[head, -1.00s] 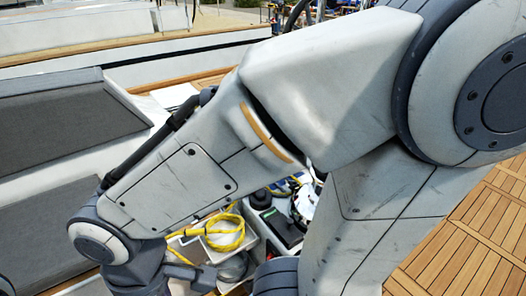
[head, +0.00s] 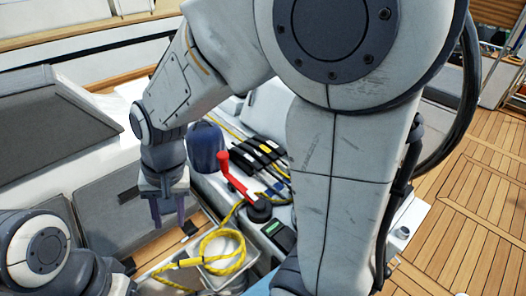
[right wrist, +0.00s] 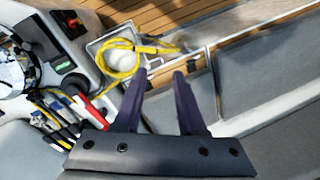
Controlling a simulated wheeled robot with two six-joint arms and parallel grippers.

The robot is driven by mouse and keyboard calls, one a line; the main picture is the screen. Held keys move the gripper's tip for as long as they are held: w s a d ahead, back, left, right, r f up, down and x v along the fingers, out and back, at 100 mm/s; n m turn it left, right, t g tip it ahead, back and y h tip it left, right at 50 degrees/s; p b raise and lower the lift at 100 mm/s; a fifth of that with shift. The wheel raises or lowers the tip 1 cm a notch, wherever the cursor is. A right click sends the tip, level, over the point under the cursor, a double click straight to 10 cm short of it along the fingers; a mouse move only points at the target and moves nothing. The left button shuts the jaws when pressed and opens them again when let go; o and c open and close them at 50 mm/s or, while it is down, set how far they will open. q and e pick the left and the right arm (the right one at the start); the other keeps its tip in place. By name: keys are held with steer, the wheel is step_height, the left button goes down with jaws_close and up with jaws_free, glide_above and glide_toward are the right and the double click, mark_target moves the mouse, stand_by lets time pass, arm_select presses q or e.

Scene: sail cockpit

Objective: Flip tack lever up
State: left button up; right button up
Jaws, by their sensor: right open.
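A bank of black clutch levers (head: 262,155) with coloured lines sits on the white deck, right of my right gripper in the head view. It also shows at the left of the right wrist view (right wrist: 52,120). I cannot tell which lever is the tack lever or whether any is up. My right gripper (head: 168,222) is open and empty, pointing down, left of the levers and apart from them. In the right wrist view its fingers (right wrist: 158,80) have a clear gap between them. My left arm shows at the lower left; its gripper is not in view.
A red winch handle (head: 233,180) rises from a black winch (head: 259,208) between my right gripper and my right arm's links. A yellow rope (head: 220,258) lies coiled over a white bin. A dark blue rounded object (head: 205,145) stands by the levers. Grey cushions (head: 60,125) are at left.

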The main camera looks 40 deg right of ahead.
steer(key=w+d+f+m+t, duration=0.1)
steer(key=w+d+f+m, duration=0.3)
steer(key=w+d+m, duration=0.75)
steer(key=m+t+h+b, duration=0.1)
steer(key=m+t+h, duration=0.15)
steer(key=m, duration=1.65)
glide_toward(267, 160)
steer(key=shift+y, duration=0.45)
steer(key=x, duration=0.6)
steer(key=shift+w+d+f, duration=0.15)
steer(key=shift+d+f, duration=0.1)
steer(key=shift+x, duration=0.8)
jaws_close()
